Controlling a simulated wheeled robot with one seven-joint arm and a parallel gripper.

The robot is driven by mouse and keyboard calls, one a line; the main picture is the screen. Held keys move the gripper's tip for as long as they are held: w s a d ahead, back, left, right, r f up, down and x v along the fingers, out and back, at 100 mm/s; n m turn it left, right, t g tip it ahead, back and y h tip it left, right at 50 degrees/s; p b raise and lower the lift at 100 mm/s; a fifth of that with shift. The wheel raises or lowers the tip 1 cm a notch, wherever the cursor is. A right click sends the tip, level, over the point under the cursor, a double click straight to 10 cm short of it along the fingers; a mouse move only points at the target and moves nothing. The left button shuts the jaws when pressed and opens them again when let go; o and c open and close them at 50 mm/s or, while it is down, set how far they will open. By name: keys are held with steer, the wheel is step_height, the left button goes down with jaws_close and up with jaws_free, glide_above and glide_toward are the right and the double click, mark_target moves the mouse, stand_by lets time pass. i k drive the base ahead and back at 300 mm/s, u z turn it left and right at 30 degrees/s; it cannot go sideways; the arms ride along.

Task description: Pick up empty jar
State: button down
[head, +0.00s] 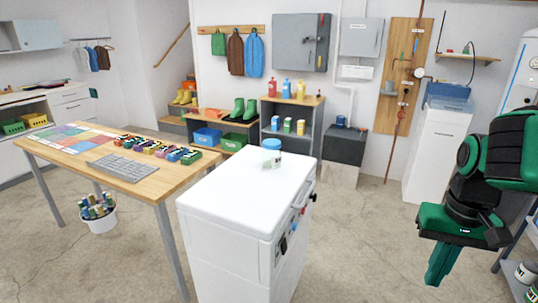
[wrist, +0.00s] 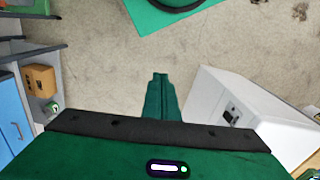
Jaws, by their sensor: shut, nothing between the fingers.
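A small clear jar with a blue lid (head: 271,148) stands upright near the back edge of the top of a white cabinet (head: 235,193) in the head view. I cannot tell from here what is inside it. My gripper (head: 433,280) hangs at the right of the head view, fingers pointing down, well apart from the jar and cabinet. In the wrist view my gripper (wrist: 160,78) has its green fingers together with nothing between them, over bare floor. The jar does not show in the wrist view.
A metal rack (head: 515,270) is close to my arm at the right. Concrete floor lies open between the white cabinet and my arm.

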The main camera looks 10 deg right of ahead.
mark_target(271, 159)
steer(key=i, duration=1)
steer(key=z, duration=0.05)
